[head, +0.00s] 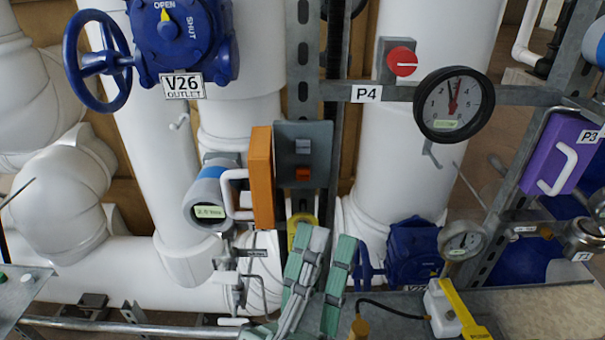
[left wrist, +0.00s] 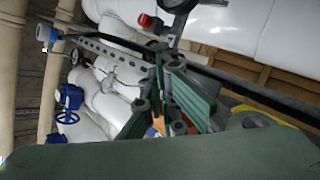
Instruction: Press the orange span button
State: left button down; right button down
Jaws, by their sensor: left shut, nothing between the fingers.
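The orange span button (head: 303,174) is the lower of two square buttons on a dark grey panel (head: 318,160) in the middle of the head view. The upper button (head: 303,146) is blue-grey. An orange cover (head: 262,180) with a white handle stands swung out at the panel's left edge. My left gripper (head: 326,242), with green and grey fingers, is shut and empty. In the picture it is below the panel, apart from the button. Its fingers (left wrist: 165,90) also show in the left wrist view, where I cannot make out the button. My right gripper is not in view.
A grey and blue transmitter (head: 210,196) is left of the cover. A steel rail (head: 400,94) carries a red knob (head: 402,62) and large gauge (head: 454,104). A purple box (head: 562,152) is at the right. A ledge (head: 540,310) crosses the lower right.

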pick_arm(q)
jog(key=w, duration=0.8)
jog(key=shift+w, duration=0.4)
dwell(1.1)
jog(key=shift+w, duration=0.4)
jog(key=shift+w, duration=0.45)
dwell(0.6)
jog(key=shift+s, duration=0.95)
jog(key=shift+s, duration=2.45)
